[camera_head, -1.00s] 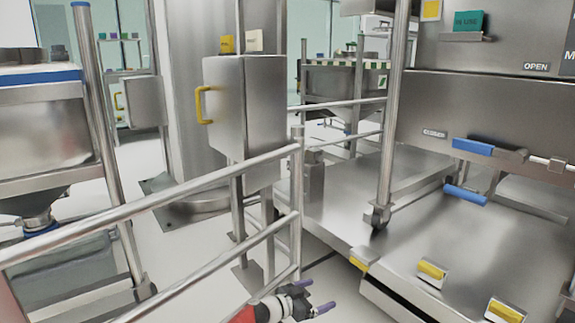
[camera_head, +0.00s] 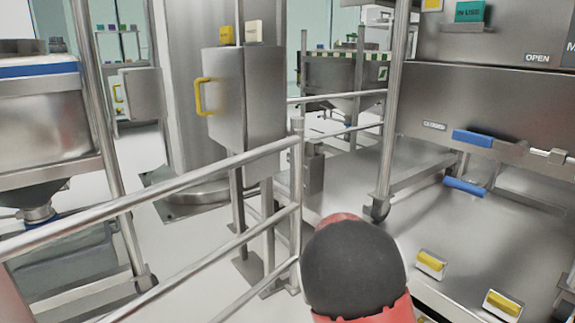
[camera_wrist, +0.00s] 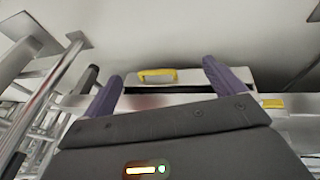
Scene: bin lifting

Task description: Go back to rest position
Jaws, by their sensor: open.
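My gripper (camera_wrist: 160,82) shows in the wrist view with its two purple fingers spread wide apart and nothing between them. Beyond the fingers is a metal edge with a yellow handle (camera_wrist: 157,75). In the head view my red and black arm rises at the bottom centre, in front of the metal platform, and the gripper itself is not seen there.
A metal guard rail (camera_head: 190,180) crosses the left and centre. A steel cabinet with a yellow handle (camera_head: 203,96) stands behind it. At right are a metal platform with yellow blocks (camera_head: 431,264) and a machine with blue handles (camera_head: 465,187). A bin (camera_head: 340,75) stands farther back.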

